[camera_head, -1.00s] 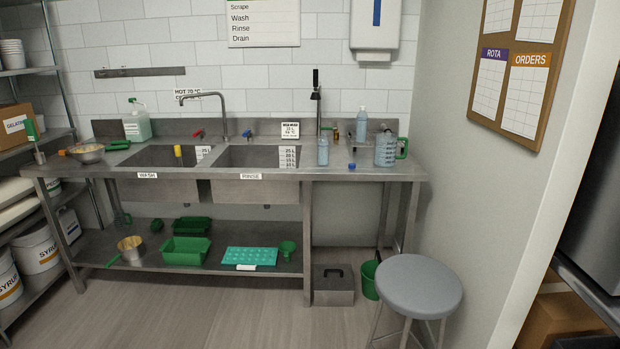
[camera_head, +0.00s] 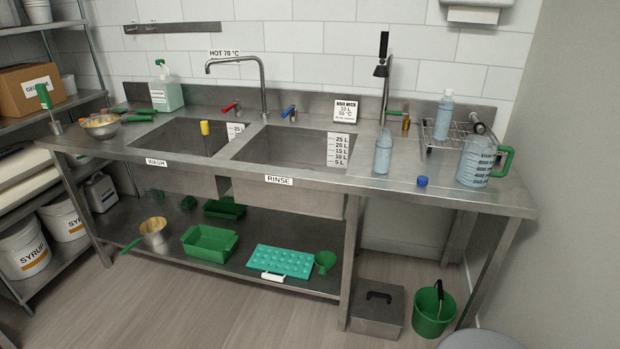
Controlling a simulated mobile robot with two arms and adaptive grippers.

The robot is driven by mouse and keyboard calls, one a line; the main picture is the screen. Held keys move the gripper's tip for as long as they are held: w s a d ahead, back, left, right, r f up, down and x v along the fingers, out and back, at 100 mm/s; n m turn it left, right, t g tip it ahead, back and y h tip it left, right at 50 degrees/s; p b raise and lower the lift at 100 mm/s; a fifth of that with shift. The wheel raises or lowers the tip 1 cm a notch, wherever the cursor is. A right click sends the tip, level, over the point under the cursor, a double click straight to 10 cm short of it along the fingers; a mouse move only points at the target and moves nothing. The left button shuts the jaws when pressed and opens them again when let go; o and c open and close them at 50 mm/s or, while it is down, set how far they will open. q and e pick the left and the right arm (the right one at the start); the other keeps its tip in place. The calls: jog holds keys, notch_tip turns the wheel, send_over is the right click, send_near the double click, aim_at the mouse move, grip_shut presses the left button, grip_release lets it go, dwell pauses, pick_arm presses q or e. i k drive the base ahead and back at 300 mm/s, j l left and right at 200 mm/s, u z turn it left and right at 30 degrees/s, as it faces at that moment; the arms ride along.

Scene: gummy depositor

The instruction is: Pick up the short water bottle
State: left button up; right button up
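A clear bottle of bluish water (camera_head: 383,154) stands upright on the steel counter, right of the rinse sink. Its top looks narrow and uncapped. A second bluish bottle with a pale cap (camera_head: 444,117) stands upright on the wire rack farther back and right. The counter bottle looks slightly shorter than the rack bottle, though the angle makes this hard to judge. A loose blue cap (camera_head: 422,181) lies on the counter right of the nearer bottle. Neither of my grippers shows in this view.
A measuring jug of bluish liquid with a green handle (camera_head: 477,161) stands right of the cap. The wire rack (camera_head: 459,139) is behind it. The counter's front right (camera_head: 455,192) is clear. A grey stool (camera_head: 480,341) shows at the bottom edge.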

aim_at(384, 146)
jog(key=i, duration=0.4)
jog(key=i+l, duration=0.15)
jog(key=i, duration=0.3)
